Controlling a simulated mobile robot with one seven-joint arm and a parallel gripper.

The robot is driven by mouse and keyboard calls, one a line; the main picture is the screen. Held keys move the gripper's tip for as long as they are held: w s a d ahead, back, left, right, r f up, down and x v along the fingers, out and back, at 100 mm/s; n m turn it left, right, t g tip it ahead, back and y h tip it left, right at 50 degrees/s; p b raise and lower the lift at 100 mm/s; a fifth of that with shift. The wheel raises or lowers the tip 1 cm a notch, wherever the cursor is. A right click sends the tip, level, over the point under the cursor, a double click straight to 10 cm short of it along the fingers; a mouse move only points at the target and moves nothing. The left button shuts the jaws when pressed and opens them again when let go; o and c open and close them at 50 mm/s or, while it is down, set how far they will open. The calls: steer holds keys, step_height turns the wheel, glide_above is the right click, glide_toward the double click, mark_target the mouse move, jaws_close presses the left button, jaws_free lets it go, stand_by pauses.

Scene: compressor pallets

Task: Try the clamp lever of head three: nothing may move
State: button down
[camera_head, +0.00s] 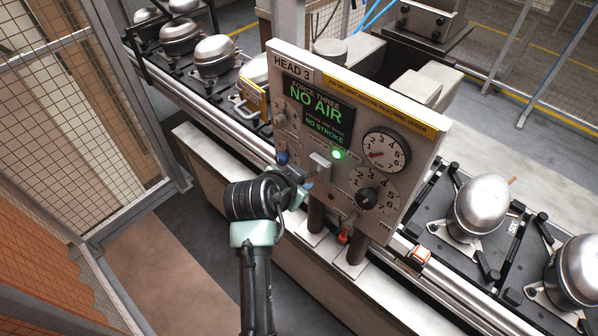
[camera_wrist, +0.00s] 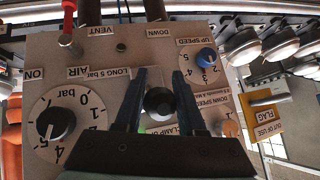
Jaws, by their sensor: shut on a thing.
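The HEAD 3 panel (camera_head: 310,75) stands in front of my arm. Its screen (camera_head: 318,108) reads NO AIR and NO STROKE, and a green lamp (camera_head: 337,154) is lit below it. My gripper (camera_head: 308,174) is at the panel's lower left part. In the wrist view my gripper (camera_wrist: 160,88) has its two dark fingers on either side of a round black knob (camera_wrist: 160,103), the end of the clamp lever, and is shut on it. A partly hidden label beside it seems to read CLAMP UP or similar. The lever's shaft is hidden.
A gauge (camera_head: 384,152) and a bar dial (camera_head: 367,198) are on the panel's right. A red handle (camera_head: 344,236) hangs below. A blue up-speed knob (camera_wrist: 205,57) and a yellow out-of-use flag (camera_wrist: 264,122) are near my fingers. Compressors stand on pallets on both sides; mesh fencing is at left.

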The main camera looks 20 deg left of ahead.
stand_by(0.3)
steer(key=c, duration=0.5)
jaws_free()
steer(key=shift+r, duration=0.1)
steer(key=b+v, duration=0.3)
steer(key=v, duration=1)
steer(key=shift+w, duration=0.1)
steer(key=shift+r, duration=0.1)
